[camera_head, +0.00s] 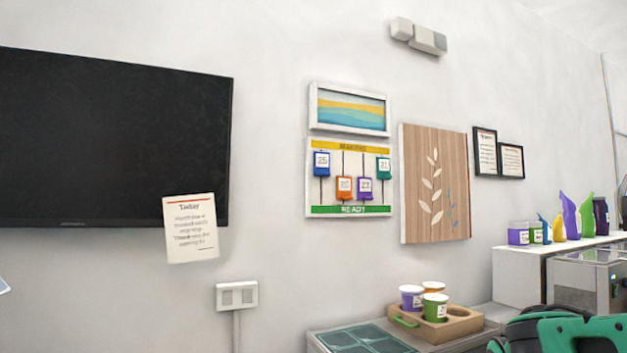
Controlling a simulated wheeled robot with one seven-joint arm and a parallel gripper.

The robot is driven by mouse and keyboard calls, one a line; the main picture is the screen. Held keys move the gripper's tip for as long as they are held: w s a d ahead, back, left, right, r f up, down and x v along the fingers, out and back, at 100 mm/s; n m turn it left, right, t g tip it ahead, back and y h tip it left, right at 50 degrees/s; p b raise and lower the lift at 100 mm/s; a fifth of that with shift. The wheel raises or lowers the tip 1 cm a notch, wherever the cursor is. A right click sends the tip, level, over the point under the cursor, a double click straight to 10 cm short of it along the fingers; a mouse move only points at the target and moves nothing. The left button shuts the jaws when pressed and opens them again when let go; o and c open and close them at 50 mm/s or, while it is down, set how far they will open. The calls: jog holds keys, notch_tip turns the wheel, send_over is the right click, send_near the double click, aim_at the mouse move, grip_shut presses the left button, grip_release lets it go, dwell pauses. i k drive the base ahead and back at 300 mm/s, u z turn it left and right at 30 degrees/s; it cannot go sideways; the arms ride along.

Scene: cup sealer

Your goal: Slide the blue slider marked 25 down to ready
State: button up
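The blue slider marked 25 (321,170) is at the upper left of a white slider board (352,204) on the wall. It sits near the top of its dark vertical track, just under the yellow band (352,147). The green band marked READY (352,210) runs along the board's bottom. An orange slider (344,194) and a purple slider (365,190) sit low on their tracks. A teal slider (383,170) sits high at the right. No gripper fingers can be made out in this view.
A wave picture (350,101) hangs just above the board, and a wooden leaf panel (437,225) hangs close to its right. A black screen (110,140) and a paper note (190,240) are left. Below stands a cup tray (460,328). The wall directly below the board is bare.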

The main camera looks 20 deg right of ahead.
aim_at(321, 159)
jog(key=i, duration=1.3)
jog(key=z, duration=0.5)
